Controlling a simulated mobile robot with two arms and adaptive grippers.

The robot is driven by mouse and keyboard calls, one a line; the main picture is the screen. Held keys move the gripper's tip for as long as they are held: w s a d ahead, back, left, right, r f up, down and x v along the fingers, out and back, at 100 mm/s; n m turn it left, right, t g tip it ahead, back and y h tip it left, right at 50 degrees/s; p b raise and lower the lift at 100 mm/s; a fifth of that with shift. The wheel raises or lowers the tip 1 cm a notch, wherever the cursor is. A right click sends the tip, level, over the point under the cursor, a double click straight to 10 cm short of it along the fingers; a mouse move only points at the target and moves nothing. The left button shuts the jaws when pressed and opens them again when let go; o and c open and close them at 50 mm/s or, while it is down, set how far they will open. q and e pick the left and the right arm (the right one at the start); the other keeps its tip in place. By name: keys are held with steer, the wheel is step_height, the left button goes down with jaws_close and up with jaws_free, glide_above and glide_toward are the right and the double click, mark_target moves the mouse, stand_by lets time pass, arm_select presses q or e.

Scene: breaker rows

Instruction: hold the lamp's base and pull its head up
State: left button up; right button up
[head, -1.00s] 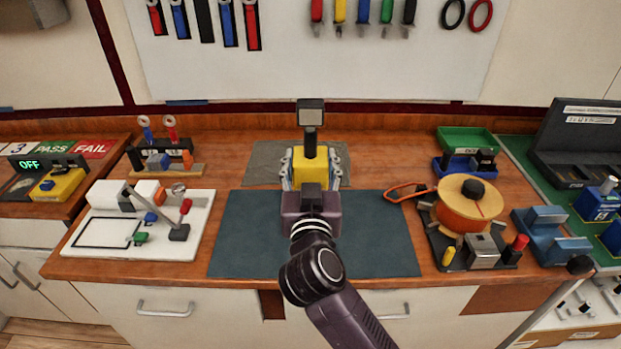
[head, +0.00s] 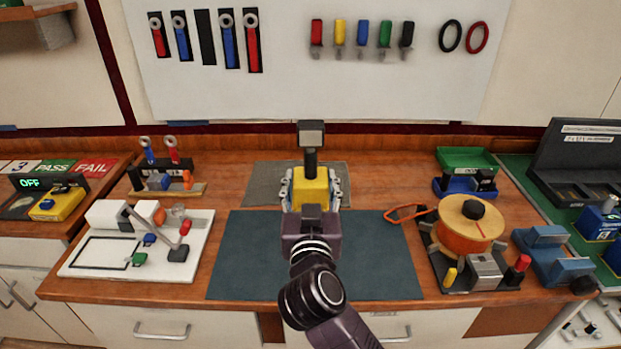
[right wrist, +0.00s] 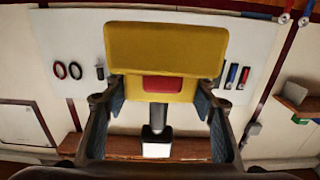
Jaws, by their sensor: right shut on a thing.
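The lamp has a yellow base (head: 313,186), a black post (head: 310,160) and a grey square head (head: 311,134) on top. It stands upright at the middle of the bench. My right gripper (head: 313,192) is shut on the base, with one finger at each side. In the right wrist view, the yellow base (right wrist: 165,48) sits between the two fingers of the right gripper (right wrist: 160,100). The post (right wrist: 158,118) and the pale head (right wrist: 156,149) show beyond it, upside down. My left gripper is not in view.
A dark mat (head: 240,255) lies clear on both sides of my right arm. A white board (head: 85,262) with small parts is at the left. An orange spool (head: 468,237) and a blue block (head: 555,255) stand at the right. Tools hang on the back panel (head: 285,60).

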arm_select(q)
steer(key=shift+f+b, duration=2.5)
arm_select(e)
steer(key=shift+f, duration=8.95)
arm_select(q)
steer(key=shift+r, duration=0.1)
arm_select(e)
steer(key=shift+p, duration=0.55)
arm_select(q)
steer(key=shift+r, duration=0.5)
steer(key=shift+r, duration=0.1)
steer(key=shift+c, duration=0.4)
arm_select(e)
steer(key=shift+f, duration=0.2)
